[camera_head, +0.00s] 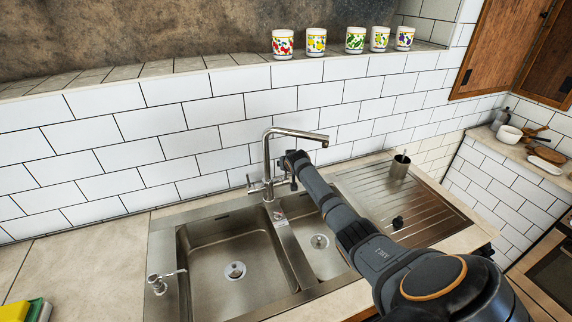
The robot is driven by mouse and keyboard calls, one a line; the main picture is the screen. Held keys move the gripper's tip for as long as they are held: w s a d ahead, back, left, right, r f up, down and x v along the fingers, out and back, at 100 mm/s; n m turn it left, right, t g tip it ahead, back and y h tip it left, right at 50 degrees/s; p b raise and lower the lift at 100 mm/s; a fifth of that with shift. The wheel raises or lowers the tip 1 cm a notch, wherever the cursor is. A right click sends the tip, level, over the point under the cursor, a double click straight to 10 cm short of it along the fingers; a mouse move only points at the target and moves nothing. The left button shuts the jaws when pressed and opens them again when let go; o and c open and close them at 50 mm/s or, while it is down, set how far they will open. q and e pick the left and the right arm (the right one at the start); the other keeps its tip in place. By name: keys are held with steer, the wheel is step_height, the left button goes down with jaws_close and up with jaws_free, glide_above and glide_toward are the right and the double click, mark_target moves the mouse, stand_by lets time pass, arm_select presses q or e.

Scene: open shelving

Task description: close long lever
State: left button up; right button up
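A metal faucet (267,155) stands behind the sink, with a tall upright pipe and a spout reaching right. Small handles stick out at its base, one of them a short lever (251,186) on the left side. I cannot tell which part is the long lever; it may be partly hidden by my arm. My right gripper (288,161) is at the end of the dark arm from the lower right, just right of the faucet pipe. Its fingers are too small and dark to tell open from shut, or whether they touch the faucet. My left gripper is not in view.
A double-bowl steel sink (172,232) lies below the faucet, with a small metal fitting (160,283) at its left front. Several mugs (283,44) line the ledge above. The left counter (85,262) is mostly clear.

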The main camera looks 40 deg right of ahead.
steer(key=v, duration=1.2)
stand_by(0.3)
